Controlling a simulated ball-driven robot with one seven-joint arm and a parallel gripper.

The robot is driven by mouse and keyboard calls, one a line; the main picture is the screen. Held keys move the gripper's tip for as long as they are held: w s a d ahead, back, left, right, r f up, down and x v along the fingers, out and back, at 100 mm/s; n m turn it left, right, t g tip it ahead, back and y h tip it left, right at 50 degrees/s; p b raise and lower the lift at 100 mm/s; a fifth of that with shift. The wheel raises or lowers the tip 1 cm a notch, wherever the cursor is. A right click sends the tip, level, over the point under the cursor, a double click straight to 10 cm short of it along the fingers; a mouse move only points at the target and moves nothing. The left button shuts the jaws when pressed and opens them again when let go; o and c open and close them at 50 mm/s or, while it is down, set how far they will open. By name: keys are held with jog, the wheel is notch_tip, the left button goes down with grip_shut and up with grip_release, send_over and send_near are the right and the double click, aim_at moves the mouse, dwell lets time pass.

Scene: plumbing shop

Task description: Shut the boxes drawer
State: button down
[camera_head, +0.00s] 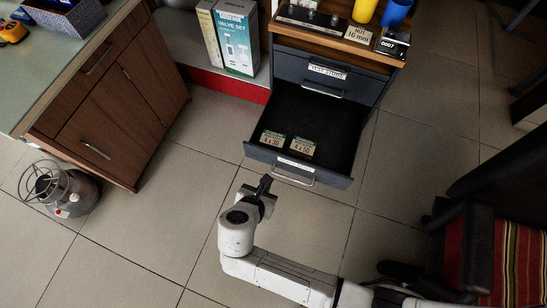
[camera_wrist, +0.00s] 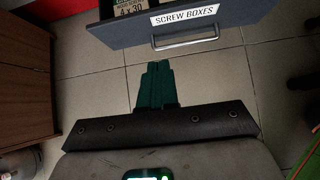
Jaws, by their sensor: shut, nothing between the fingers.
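The boxes drawer (camera_head: 315,125) is the lower drawer of a dark grey cabinet and is pulled far out. Its front has a silver handle and a white label, which reads "SCREW BOXES" in the wrist view (camera_wrist: 220,22). Two small boxes, marked 4 x 30 (camera_head: 272,139) and 4 x 50 (camera_head: 302,147), lie inside near the front. My gripper (camera_head: 264,184) is shut and empty, just in front of the drawer front, left of the handle. In the wrist view the dark green fingers (camera_wrist: 157,72) point toward the drawer front with floor visible between.
The upper drawer (camera_head: 322,75) is shut. A brown wooden cabinet (camera_head: 112,120) stands at left, with a round metal heater-like object (camera_head: 70,190) on the floor. A chair with a striped seat (camera_head: 515,255) is at right. Tiled floor is free before the drawer.

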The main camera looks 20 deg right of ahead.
aim_at(281, 157)
jog(key=shift+w+d+r+b+x, duration=0.3)
jog(key=shift+b+x, duration=0.45)
jog(key=shift+x, duration=1.4)
jog(key=shift+w+d+r+b+x, duration=0.1)
jog(key=shift+w+r+b+x, duration=0.2)
jog(key=shift+b+x, duration=1.15)
jog(key=shift+w+d+r+b+x, duration=0.1)
jog(key=shift+w+d+r+x, duration=0.25)
jog(key=shift+x, duration=2.45)
jog(key=shift+s+a, duration=0.1)
jog(key=shift+s, duration=0.05)
jog(key=shift+w+d, duration=0.25)
jog(key=shift+d, duration=0.05)
jog(key=w+d+b, duration=0.3)
jog(key=w+d, duration=1.5)
